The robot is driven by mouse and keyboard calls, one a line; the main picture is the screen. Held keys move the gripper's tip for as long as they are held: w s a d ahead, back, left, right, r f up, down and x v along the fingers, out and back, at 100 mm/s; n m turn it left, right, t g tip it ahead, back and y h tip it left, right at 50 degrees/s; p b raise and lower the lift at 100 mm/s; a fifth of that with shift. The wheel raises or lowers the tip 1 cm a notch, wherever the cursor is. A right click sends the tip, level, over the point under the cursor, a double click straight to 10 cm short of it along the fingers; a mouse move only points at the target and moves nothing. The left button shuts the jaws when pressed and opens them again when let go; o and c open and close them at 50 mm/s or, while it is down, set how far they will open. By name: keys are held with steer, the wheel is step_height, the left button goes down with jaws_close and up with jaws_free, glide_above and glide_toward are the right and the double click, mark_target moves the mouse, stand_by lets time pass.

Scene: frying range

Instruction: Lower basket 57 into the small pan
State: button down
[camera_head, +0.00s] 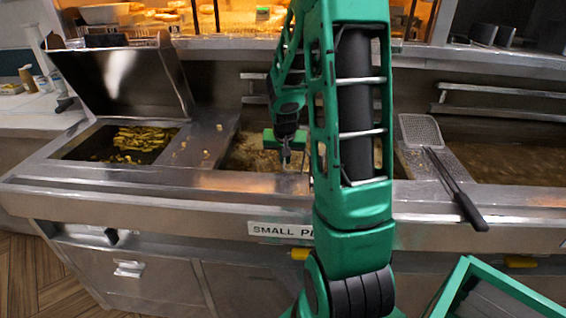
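The small pan (240,158) is the middle well of the frying range, with bubbling brown oil. A partly covered label (280,230) below it reads "SMALL P". My green arm crosses the picture and hides the pan's right part. My gripper (287,158) points down over the pan, small and dark. Whether its fingers are open or shut, and whether they hold anything, cannot be made out. I cannot pick out basket 57 or any number; a basket there may be hidden by the arm or the oil.
A left well (135,140) holds yellow fried pieces, with a raised metal lid (125,80) behind. A skimmer (420,130) with a black handle lies across the metal strip at right, beside another oil well (520,160). A lit food display stands behind. A green-rimmed frame shows at lower right.

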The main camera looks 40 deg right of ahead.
steer(key=shift+f, duration=0.5)
steer(key=c, duration=1.9)
jaws_free()
steer(key=shift+c, duration=0.2)
steer(key=v, duration=1)
steer(key=shift+a+r, duration=0.25)
steer(key=x, duration=1)
steer(key=shift+d+f, duration=0.2)
steer(key=shift+d, duration=0.05)
steer(key=shift+r, duration=0.2)
steer(key=shift+a, duration=0.1)
